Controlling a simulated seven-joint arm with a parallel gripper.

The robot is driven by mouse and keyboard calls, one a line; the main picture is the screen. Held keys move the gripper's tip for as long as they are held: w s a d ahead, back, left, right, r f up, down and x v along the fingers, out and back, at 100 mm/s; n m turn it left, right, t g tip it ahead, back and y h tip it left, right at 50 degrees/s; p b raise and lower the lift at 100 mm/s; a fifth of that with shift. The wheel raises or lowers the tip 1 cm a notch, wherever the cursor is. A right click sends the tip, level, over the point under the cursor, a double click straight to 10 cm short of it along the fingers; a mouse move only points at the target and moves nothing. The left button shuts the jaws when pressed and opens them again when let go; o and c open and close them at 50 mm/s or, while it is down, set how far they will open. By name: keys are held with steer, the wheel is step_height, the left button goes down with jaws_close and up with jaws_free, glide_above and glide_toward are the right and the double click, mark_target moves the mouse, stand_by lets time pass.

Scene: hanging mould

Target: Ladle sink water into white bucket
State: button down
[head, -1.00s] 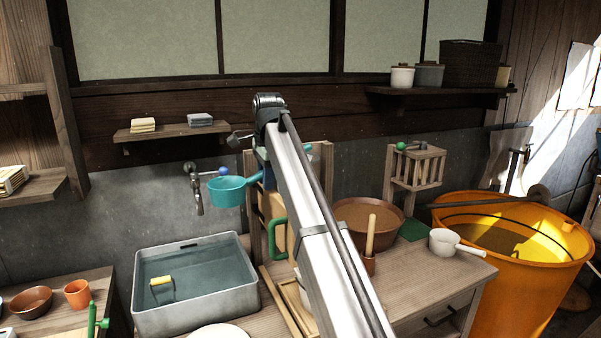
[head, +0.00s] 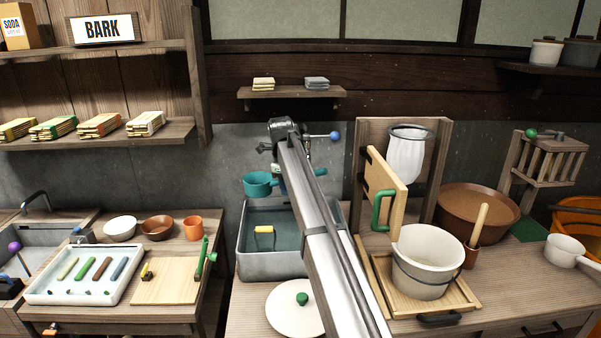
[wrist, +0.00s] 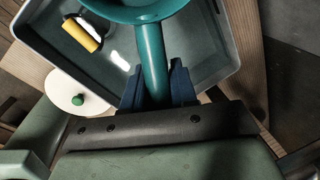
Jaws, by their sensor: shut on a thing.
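My gripper (wrist: 158,88) is shut on the handle of a teal ladle (wrist: 151,50) in the wrist view. In the head view the ladle's cup (head: 257,181) shows above the left back part of the grey sink basin (head: 272,266); my arm hides the gripper there. The basin holds water, and a yellow-handled thing (head: 264,231) sits in it. The ladle looks upright; I cannot tell whether it holds water. The white bucket (head: 428,246) stands on a wooden tray to the right of my arm, with its handle hanging at its front.
A wooden stand with a white cloth bag (head: 405,158) and a hanging board (head: 382,190) rises behind the bucket. A pestle (head: 478,226) stands to its right. A round white lid (head: 294,312) lies before the basin. A brown bowl (head: 478,208) stands at the right.

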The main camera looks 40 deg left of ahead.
steer(key=shift+m, duration=0.4)
steer(key=shift+w+a+f, duration=0.1)
steer(key=shift+a+f, duration=0.05)
steer(key=shift+f, duration=2.9)
steer(key=shift+w+a+f, duration=0.1)
steer(key=shift+a+f, duration=0.05)
steer(key=shift+f, duration=2.95)
steer(key=shift+a+f, duration=0.15)
steer(key=shift+f, duration=2.9)
steer(key=shift+r, duration=0.35)
steer(key=shift+r, duration=0.25)
steer(key=shift+r, duration=0.15)
step_height(320, 180, up, 13)
steer(key=shift+r, duration=0.15)
